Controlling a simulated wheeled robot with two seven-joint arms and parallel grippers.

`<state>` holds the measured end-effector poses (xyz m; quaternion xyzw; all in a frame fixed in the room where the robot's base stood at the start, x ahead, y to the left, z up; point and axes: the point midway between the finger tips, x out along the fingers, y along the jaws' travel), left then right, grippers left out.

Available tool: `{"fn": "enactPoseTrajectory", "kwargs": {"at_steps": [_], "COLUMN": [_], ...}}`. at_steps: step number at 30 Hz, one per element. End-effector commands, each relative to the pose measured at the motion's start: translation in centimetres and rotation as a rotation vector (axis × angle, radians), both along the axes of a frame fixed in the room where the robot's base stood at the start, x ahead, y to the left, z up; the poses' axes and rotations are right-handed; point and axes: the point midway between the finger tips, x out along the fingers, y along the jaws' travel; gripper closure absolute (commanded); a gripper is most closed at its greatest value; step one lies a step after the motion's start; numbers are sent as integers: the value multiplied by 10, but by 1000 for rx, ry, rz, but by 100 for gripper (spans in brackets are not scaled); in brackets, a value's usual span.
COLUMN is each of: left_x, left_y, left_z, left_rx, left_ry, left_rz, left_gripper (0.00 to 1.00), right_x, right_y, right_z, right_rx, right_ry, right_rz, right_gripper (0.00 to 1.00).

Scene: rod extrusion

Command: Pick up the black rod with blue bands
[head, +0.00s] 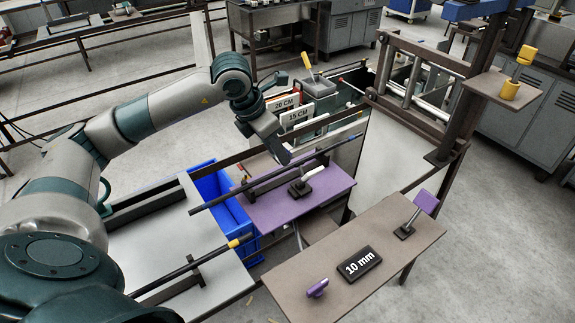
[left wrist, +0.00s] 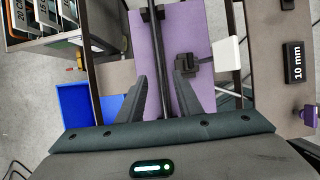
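The black rod with blue bands (head: 230,199) lies slantwise above the purple board (head: 325,189), with a blue band near its far right end. My left gripper (head: 282,154) is just above the middle of the rod, pointing down. In the left wrist view the rod (left wrist: 155,45) runs lengthwise between the two spread fingers of my left gripper (left wrist: 160,85). A gap shows on each side of the rod, so the gripper is open and holds nothing. My right gripper is not in view.
Another dark rod (head: 180,271), with a yellow band, lies on the grey table at lower left. A blue bin (head: 207,185) stands beside the purple board. A brown board with a "10 mm" block (head: 361,262) is at lower right. Signs (head: 297,116) stand behind.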

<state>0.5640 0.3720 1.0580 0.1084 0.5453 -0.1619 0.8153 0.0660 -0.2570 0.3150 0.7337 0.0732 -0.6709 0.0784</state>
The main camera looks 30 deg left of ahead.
Motion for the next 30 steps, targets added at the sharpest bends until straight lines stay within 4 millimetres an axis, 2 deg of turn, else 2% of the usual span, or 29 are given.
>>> {"fn": "enactPoseTrajectory", "kwargs": {"at_steps": [9, 14, 21, 25, 30], "left_x": [0, 3, 12, 17, 20], "left_y": [0, -2, -6, -8, -8], "left_z": [-1, -5, -27, -42, -48], "left_rx": [0, -3, -2, -3, 0], "left_ry": [-1, 1, 3, 2, 0], "left_rz": [0, -1, 0, 0, -1], "left_gripper": [68, 68, 68, 68, 68], "right_x": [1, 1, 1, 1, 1], "right_y": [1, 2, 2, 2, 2], "right_z": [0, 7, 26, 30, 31], "right_rx": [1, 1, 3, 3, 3], "right_ry": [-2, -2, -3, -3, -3], "right_rz": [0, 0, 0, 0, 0], "right_gripper": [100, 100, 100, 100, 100]}}
